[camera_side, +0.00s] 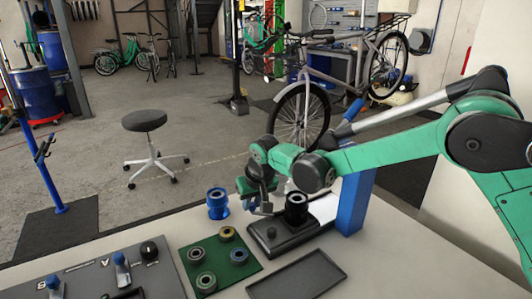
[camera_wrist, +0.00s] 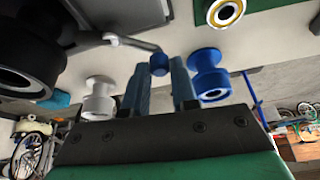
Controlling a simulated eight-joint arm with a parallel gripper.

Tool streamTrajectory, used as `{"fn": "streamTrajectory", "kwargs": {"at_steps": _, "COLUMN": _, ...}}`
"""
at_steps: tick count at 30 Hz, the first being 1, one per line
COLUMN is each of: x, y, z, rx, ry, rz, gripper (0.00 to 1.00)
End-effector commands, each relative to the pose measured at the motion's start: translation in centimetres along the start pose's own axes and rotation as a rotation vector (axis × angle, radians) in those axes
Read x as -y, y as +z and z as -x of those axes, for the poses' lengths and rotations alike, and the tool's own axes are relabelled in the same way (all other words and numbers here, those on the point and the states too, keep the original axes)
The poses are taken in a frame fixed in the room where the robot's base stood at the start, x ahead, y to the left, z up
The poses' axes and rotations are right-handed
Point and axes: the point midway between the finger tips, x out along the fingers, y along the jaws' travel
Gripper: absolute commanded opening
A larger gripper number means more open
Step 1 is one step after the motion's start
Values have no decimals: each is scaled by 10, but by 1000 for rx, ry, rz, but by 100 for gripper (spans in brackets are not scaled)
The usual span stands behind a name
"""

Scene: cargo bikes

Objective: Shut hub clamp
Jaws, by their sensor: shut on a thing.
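The hub clamp is a dark base (camera_side: 292,238) on the bench with a black cylindrical hub (camera_side: 297,208) upright on it. The hub also shows large at the left of the wrist view (camera_wrist: 28,62). A grey clamp lever (camera_wrist: 122,39) reaches from beside the hub and ends in a blue knob (camera_wrist: 158,64). My gripper (camera_side: 258,207) is low beside the clamp, on its left. In the wrist view my fingers (camera_wrist: 158,78) are on either side of the blue knob, shut on it. The side view shows the lever only in small part.
A blue spool (camera_side: 217,204) stands left of the clamp, close to my fingers in the wrist view. A white spool (camera_wrist: 98,98) is nearby. A green mat (camera_side: 238,266) holds several rings. An empty dark tray (camera_side: 297,275), a control panel (camera_side: 75,282) and a blue post (camera_side: 355,203) are around.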

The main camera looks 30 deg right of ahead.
Motion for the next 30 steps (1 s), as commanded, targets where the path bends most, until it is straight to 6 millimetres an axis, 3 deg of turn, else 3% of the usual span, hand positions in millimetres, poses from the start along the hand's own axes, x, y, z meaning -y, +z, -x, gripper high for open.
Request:
{"fn": "streamTrajectory", "kwargs": {"at_steps": 23, "x": -2, "y": -4, "z": -1, "rx": 0, "ry": 41, "rz": -99, "gripper": 0}}
{"fn": "streamTrajectory", "kwargs": {"at_steps": 24, "x": -2, "y": -4, "z": -1, "rx": 0, "ry": 41, "rz": -99, "gripper": 28}}
{"fn": "streamTrajectory", "kwargs": {"at_steps": 27, "x": -2, "y": -3, "z": -1, "rx": 0, "ry": 41, "rz": -99, "gripper": 55}}
{"fn": "streamTrajectory", "kwargs": {"at_steps": 30, "x": -2, "y": -3, "z": -1, "rx": 1, "ry": 41, "rz": -99, "gripper": 55}}
